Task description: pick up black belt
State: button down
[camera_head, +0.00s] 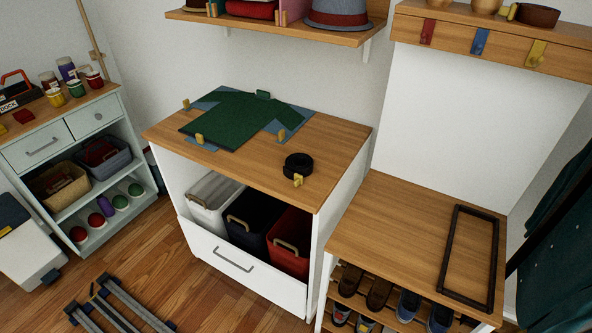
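A rolled black belt (298,165) lies on the wooden top of the middle cabinet (240,180), near its right front corner. It looks like a short dark coil with an opening in the middle. A small yellow tag or clip (298,181) is at its front side. My gripper is not in view.
A green garment (235,119) on a blue mat lies behind and left of the belt, with yellow clips around it. Below are several bins (289,243). To the right, a lower shoe bench (400,222) bears a dark rectangular frame (493,258). A hat shelf (270,28) hangs above.

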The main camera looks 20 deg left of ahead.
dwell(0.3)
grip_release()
